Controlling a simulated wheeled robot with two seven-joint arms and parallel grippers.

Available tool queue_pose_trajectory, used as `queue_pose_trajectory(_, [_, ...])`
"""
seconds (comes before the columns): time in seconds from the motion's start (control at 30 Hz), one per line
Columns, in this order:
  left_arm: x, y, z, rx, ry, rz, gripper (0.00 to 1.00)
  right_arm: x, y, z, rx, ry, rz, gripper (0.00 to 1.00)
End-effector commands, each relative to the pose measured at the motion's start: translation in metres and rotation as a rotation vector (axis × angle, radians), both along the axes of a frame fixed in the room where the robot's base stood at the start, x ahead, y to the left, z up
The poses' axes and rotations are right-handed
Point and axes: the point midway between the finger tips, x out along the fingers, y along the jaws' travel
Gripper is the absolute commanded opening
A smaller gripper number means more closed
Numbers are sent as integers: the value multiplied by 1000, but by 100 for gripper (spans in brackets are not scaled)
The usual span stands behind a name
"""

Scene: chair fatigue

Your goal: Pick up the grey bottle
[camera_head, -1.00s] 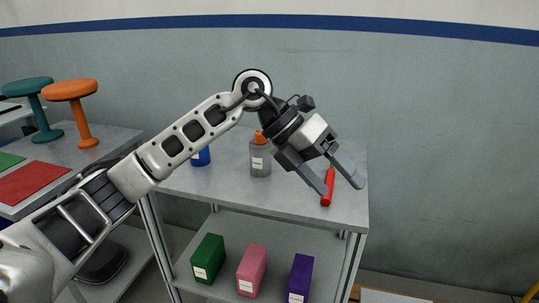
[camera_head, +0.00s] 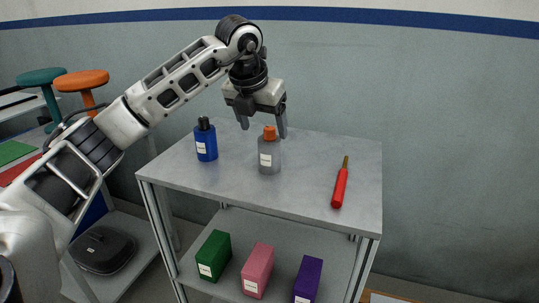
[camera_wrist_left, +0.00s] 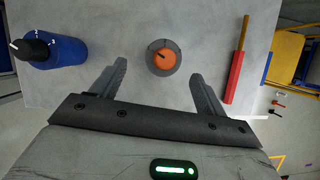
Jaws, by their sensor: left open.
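The grey bottle (camera_head: 269,155) has an orange cap and a white label and stands upright on the table top. In the left wrist view, the grey bottle (camera_wrist_left: 164,58) is seen from above, its orange cap ahead of and between the two fingers. My left gripper (camera_head: 264,127) points down just above and behind the bottle, open and empty. Its spread fingers also show in the left wrist view (camera_wrist_left: 160,85). No contact with the bottle is visible. My right gripper is not in view.
A blue bottle (camera_head: 205,140) with a black cap stands left of the grey one. A red tool (camera_head: 340,185) lies to the right. The table top (camera_head: 300,193) is otherwise clear. Green, pink and purple boxes (camera_head: 257,270) stand on the lower shelf.

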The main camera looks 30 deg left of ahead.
Motion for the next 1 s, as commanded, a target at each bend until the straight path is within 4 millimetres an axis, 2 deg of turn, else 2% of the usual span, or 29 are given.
queue_pose_trajectory(0.17, [5, 0, -10, -1, 2, -1, 74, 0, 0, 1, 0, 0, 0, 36])
queue_pose_trajectory(0.5, [26, -1, -49, -1, 2, -1, 74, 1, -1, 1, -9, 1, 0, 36])
queue_pose_trajectory(0.77, [27, -1, -52, 0, 0, -2, 74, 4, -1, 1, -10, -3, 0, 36])
queue_pose_trajectory(0.87, [27, -1, -52, 0, 0, -2, 49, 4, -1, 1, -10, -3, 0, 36])
queue_pose_trajectory(1.0, [27, -1, -51, 0, 0, -2, 11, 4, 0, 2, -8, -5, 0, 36])
